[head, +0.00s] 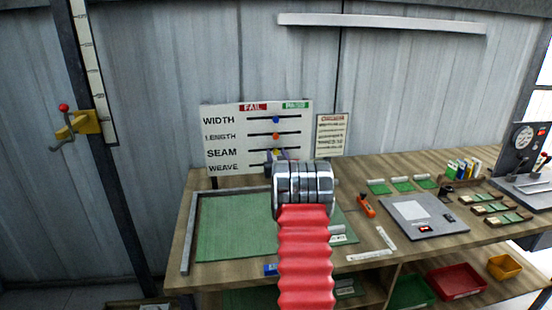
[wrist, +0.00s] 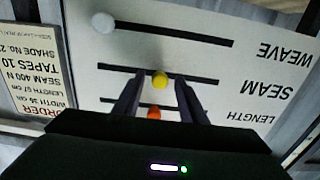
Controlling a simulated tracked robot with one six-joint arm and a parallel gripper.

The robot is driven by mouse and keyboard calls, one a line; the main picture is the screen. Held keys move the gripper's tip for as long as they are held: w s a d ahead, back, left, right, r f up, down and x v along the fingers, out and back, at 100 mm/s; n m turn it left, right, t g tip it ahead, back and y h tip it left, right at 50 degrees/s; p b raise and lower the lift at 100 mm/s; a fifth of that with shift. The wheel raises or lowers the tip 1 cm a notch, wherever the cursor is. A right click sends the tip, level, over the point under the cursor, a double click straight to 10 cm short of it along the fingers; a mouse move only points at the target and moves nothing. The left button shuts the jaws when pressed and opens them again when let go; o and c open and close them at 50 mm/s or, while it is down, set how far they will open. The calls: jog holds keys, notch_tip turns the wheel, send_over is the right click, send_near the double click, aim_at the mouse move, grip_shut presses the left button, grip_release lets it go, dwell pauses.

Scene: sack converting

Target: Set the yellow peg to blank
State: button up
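The white check board (head: 225,140) stands at the back of the bench, with slots labelled WIDTH, LENGTH, SEAM and WEAVE under red FAIL and green PASS headings. The yellow peg (wrist: 160,81) is near the middle of the SEAM slot; in the head view it (head: 277,152) shows just above my wrist. My gripper (wrist: 159,76) is open, its fingers on either side of the yellow peg with a visible gap each side. The orange peg (wrist: 154,113) is near mid-slot. The white peg (wrist: 103,23) is at the PASS-side end of WEAVE, hidden in the head view.
The blue peg (head: 276,119) is near the middle of WIDTH. An order card (head: 331,135) stands right of the board. A green mat (head: 230,225), a grey scale plate (head: 415,215) and colored bins (head: 455,281) lie around the bench. My arm covers the board's lower part.

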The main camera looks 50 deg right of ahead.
jog(key=v, duration=1.3)
jog(key=shift+s+a, duration=0.2)
jog(key=shift+s, duration=0.1)
jog(key=shift+f, duration=0.15)
dwell(0.3)
